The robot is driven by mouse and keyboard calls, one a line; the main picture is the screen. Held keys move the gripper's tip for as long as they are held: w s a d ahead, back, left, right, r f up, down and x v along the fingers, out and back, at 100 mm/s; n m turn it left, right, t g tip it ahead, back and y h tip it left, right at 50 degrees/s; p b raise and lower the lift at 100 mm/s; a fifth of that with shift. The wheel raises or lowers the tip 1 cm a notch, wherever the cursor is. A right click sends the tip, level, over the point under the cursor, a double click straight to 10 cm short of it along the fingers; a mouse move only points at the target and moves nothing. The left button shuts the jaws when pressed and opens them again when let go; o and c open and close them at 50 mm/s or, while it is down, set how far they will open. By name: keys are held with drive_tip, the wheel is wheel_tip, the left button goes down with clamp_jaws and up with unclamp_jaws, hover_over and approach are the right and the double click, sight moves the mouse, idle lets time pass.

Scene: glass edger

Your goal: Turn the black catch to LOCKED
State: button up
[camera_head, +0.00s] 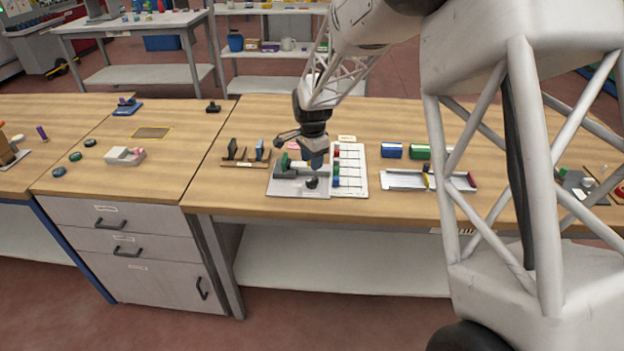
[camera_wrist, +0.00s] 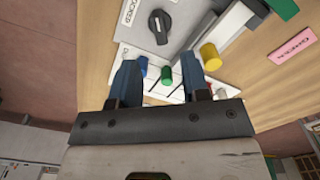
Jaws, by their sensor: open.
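The black catch (camera_wrist: 160,26) is a round knob with a pale pointer line, set on a light grey plate (camera_wrist: 185,12). A partly cut-off label beside it appears to read LOCKED (camera_wrist: 130,10). In the head view the catch (camera_head: 312,183) sits near the plate's front right corner. My gripper (camera_head: 313,160) hangs above the plate, a little behind the catch. In the wrist view my gripper (camera_wrist: 158,72) has its two blue fingers apart with nothing held. The catch lies beyond the fingertips, apart from them. I cannot tell its setting for certain.
A white board (camera_head: 351,180) with coloured pegs adjoins the plate on the right. Green (camera_wrist: 166,75), blue (camera_wrist: 140,66) and yellow (camera_wrist: 210,57) pegs show close to the fingers. A brown rack (camera_head: 245,162) stands left; a metal rail fixture (camera_head: 405,180) lies right.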

sight(312, 179)
drive_tip(key=shift+f, duration=3.9)
clamp_jaws()
